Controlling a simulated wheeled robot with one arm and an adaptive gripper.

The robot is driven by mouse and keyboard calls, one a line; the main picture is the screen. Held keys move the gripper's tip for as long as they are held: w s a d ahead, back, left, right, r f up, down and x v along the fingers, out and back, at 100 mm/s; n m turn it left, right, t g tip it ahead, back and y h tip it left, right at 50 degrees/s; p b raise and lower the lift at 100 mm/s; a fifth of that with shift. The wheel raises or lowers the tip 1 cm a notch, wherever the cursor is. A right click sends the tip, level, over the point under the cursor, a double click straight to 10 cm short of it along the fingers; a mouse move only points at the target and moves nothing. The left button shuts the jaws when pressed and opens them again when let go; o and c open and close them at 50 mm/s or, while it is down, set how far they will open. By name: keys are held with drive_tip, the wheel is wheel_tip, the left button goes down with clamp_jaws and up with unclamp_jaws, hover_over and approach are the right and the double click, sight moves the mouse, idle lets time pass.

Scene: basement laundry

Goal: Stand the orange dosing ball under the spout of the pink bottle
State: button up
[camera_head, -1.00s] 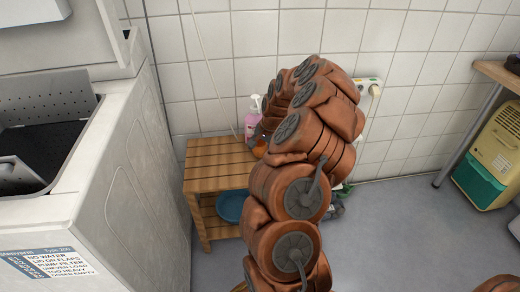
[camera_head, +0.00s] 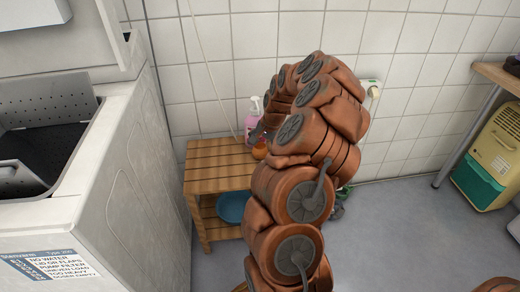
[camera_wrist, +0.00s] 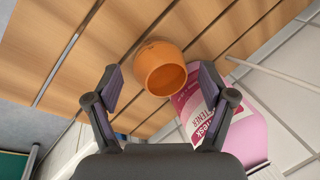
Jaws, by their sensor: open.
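The orange dosing ball (camera_head: 260,151) stands on the slatted wooden bench (camera_head: 212,170). In the wrist view the ball (camera_wrist: 157,72) shows its round opening towards the camera. The pink bottle (camera_head: 251,121) with a white pump top stands at the back of the bench, behind the ball. In the wrist view the bottle (camera_wrist: 250,135) is at the lower right, behind my right finger; its spout cannot be made out there. My gripper (camera_wrist: 160,84) is open, with the ball framed between its fingertips and no finger visibly touching it. In the head view my arm hides most of the gripper.
A blue basin (camera_head: 232,206) is on the bench's lower shelf. A white washing machine (camera_head: 120,180) stands close on the left. The tiled wall is right behind the bench. A beige and green appliance (camera_head: 492,165) stands at the far right, with open floor before it.

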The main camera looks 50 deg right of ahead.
sight(261, 147)
drive_tip(key=p+v, duration=0.1)
drive_tip(key=v, duration=0.4)
drive_tip(key=shift+r, duration=0.1)
drive_tip(key=s+a+r+n+g, duration=0.1)
drive_tip(key=a+r+n, duration=0.2)
drive_tip(key=a, duration=0.6)
drive_tip(key=s+a+r+n+g+y, duration=0.1)
drive_tip(key=a+r+n, duration=0.2)
drive_tip(key=a, duration=0.5)
drive_tip(key=s+a+r+n+g, duration=0.1)
drive_tip(key=s+a+r+n, duration=0.15)
drive_tip(key=a, duration=0.65)
drive_tip(key=s+a+n+g, duration=0.2)
drive_tip(key=s+a, duration=0.4)
drive_tip(key=s, duration=0.6)
drive_tip(key=s+a+n+g+h, duration=0.1)
drive_tip(key=s+a+n, duration=0.4)
drive_tip(key=s, duration=0.8)
drive_tip(key=shift+a+r+g+h, duration=0.2)
drive_tip(key=shift+a+g+h, duration=0.1)
drive_tip(key=shift+a+g, duration=0.3)
